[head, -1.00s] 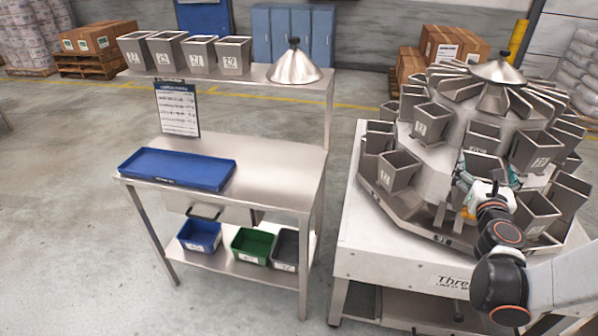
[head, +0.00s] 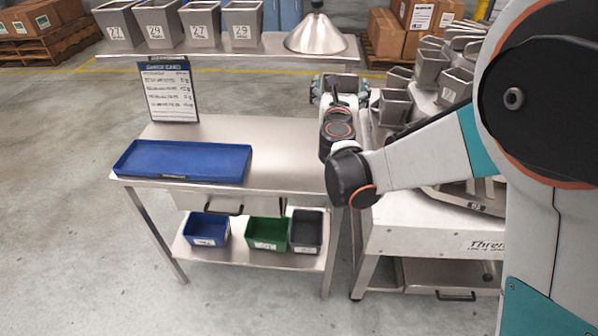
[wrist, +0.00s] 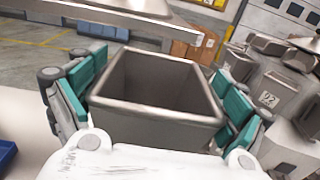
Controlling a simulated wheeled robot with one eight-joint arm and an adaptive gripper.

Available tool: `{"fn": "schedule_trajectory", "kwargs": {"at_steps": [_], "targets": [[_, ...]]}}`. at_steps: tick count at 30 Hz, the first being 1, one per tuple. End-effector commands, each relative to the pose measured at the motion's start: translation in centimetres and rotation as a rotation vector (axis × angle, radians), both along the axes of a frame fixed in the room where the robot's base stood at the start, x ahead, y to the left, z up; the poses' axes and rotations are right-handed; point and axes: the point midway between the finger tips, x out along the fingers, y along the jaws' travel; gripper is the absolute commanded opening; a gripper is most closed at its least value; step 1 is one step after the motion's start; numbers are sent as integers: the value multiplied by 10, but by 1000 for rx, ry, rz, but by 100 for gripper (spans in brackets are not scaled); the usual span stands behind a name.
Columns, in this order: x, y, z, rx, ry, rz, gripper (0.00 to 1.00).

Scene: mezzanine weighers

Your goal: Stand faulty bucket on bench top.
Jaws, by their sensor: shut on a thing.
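A grey steel bucket (wrist: 155,125) fills the middle of the wrist view, its open square mouth showing an empty inside. My gripper (wrist: 160,98) is shut on it, with teal pads against its left and right sides. In the head view my gripper (head: 341,92) is above the right end of the bench top (head: 285,145), in front of the upper shelf's right end. The arm and gripper mostly hide the bucket there, and I cannot read a number on it. The steel bench top is bare from its middle to the right.
A blue tray (head: 182,162) lies on the bench's left, with a sign (head: 168,92) behind it. Several numbered buckets and a steel cone (head: 316,35) stand on the upper shelf (head: 270,48). The weigher (head: 440,215) stands close to the bench's right. Bins sit on the lower shelf.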

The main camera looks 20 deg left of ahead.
Motion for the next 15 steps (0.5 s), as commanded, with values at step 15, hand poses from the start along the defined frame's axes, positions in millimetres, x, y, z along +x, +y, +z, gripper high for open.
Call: {"fn": "schedule_trajectory", "kwargs": {"at_steps": [15], "targets": [[-38,105,-3,0,-2,53,26]]}}
